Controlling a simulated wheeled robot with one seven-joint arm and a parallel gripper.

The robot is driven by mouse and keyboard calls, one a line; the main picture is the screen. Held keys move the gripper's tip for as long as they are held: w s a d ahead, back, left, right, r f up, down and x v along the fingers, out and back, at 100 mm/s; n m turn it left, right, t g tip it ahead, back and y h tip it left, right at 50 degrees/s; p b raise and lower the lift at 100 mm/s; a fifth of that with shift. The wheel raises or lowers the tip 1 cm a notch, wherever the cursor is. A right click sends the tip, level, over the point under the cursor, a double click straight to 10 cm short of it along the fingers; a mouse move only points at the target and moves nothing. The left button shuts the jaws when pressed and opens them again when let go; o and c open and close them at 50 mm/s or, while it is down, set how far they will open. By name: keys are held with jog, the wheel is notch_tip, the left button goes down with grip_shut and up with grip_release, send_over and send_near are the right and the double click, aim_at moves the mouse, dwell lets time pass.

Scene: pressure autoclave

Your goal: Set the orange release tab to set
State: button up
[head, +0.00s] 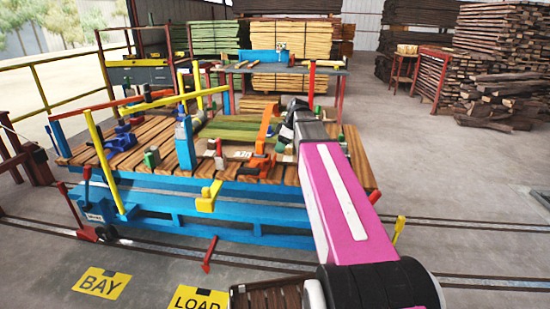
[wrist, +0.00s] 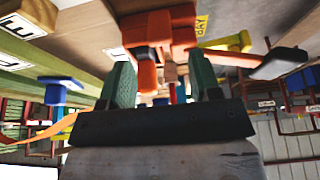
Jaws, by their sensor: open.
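In the wrist view, the two green fingers of my gripper (wrist: 160,64) stand apart. An orange mechanism (wrist: 150,28) lies just beyond them, with a small orange piece (wrist: 146,76) showing between the fingers, nearer the left one. I cannot tell whether the fingers touch it, or whether this piece is the release tab. In the head view, an orange upright part (head: 264,126) and lower orange pieces stand on the wooden-slatted bench (head: 230,168), beside my arm's end. My fingers are hidden there by my arm. The tab's setting cannot be read.
A blue upright block (head: 185,145) and a yellow rail (head: 160,104) stand left on the bench. A yellow bracket (head: 208,196) hangs at its front edge. The floor at right is open.

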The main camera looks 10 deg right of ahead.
aim_at(276, 155)
jog(key=shift+x, duration=3.15)
